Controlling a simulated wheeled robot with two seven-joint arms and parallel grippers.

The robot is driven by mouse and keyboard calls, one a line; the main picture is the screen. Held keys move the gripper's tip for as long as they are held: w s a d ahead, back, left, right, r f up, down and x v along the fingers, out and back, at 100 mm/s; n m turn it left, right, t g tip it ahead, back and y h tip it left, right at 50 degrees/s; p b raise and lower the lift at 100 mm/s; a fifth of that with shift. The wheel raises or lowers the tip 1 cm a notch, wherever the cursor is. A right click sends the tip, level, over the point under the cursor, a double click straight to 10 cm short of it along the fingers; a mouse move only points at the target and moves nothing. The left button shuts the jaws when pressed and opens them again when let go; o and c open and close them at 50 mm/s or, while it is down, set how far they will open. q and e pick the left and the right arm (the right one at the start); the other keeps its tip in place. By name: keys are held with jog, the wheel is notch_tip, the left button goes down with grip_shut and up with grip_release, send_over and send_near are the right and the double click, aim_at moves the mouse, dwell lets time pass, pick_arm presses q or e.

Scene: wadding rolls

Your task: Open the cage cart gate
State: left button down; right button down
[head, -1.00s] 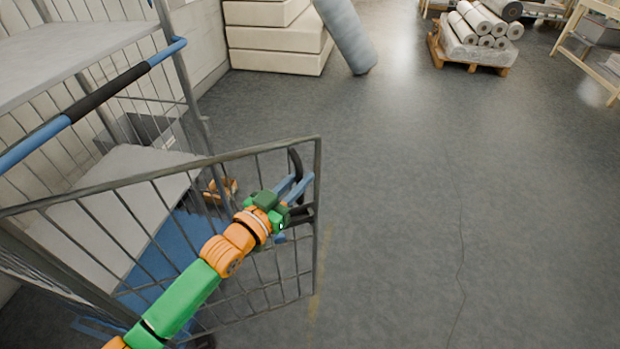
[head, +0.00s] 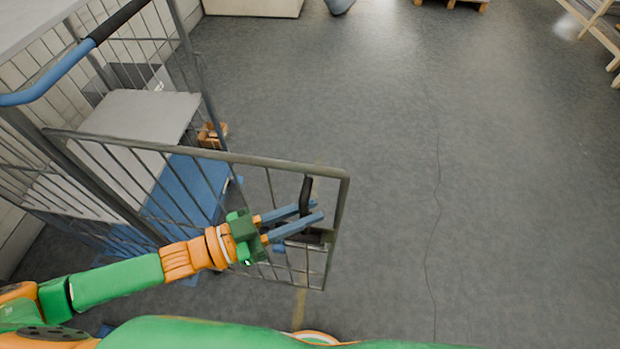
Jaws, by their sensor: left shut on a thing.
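The cage cart (head: 190,60) stands at the left, with a blue base and grey shelves. Its barred gate (head: 215,157) is swung out from the cart, reaching right across the middle of the head view. A black handle (head: 306,192) sits near the gate's free end. My left gripper (head: 312,212) is at this handle, its two blue fingers closed around it; the exact contact is hard to see. My right gripper is not in view.
A small cardboard box (head: 212,135) lies on the floor behind the gate. A wooden rack (head: 595,30) stands at the top right, and a pallet (head: 452,3) shows at the top edge. The floor in the middle and right is clear.

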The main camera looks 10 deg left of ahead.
pick_arm(q)
jog(key=shift+s+a+m+g+h, duration=0.2)
jog(key=shift+s+g, duration=0.1)
jog(key=shift+s, duration=0.7)
jog(key=shift+s+a+m+g+h, duration=0.1)
jog(key=shift+s+a+m+g, duration=0.15)
jog(key=shift+s, duration=0.7)
jog(key=c, duration=1.1)
grip_release()
jog(key=shift+d, duration=0.1)
jog(key=b+v, duration=0.1)
jog(key=v, duration=0.6)
